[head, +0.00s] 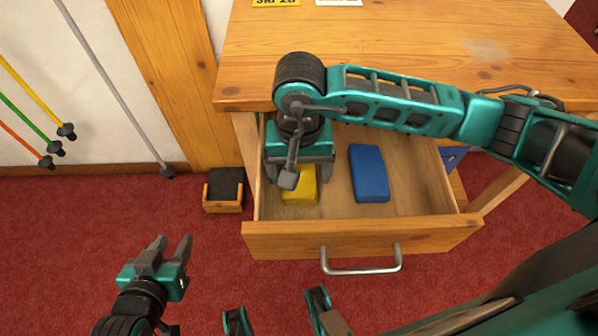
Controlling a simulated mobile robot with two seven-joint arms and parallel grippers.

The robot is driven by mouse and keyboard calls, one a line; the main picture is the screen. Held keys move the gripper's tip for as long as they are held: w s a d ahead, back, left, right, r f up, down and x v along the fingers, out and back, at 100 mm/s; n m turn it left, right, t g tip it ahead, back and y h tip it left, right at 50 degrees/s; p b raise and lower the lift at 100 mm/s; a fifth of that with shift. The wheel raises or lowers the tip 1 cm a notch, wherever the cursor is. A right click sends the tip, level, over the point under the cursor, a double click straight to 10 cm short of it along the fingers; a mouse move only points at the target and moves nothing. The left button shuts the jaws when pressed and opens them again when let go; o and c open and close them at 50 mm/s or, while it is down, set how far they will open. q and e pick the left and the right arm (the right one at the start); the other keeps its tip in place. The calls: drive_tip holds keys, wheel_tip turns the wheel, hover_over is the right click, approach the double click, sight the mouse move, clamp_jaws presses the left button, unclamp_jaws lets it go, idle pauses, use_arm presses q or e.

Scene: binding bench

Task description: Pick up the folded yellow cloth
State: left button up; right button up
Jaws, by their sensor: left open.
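The folded yellow cloth (301,190) lies in the left part of the open drawer (362,236). My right gripper (299,176) reaches in from above, over the cloth. Its fingers show spread, one at each side of the cloth's far end, with a gap beside the right one. Its wrist parts hide some of the cloth, and I cannot tell how deep the fingertips reach. My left gripper (172,246) is open and empty, to the left of the drawer above the red floor.
A folded blue cloth or block (368,174) lies in the drawer right of the yellow cloth. The drawer has a metal handle (361,266) and walls around it. The wooden bench top (420,45) overhangs behind. A small wooden box (223,206) sits left; poles (110,85) lean at far left.

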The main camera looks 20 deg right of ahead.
drive_tip(key=shift+f, duration=0.6)
drive_tip(key=c, duration=0.8)
drive_tip(key=shift+r, duration=0.15)
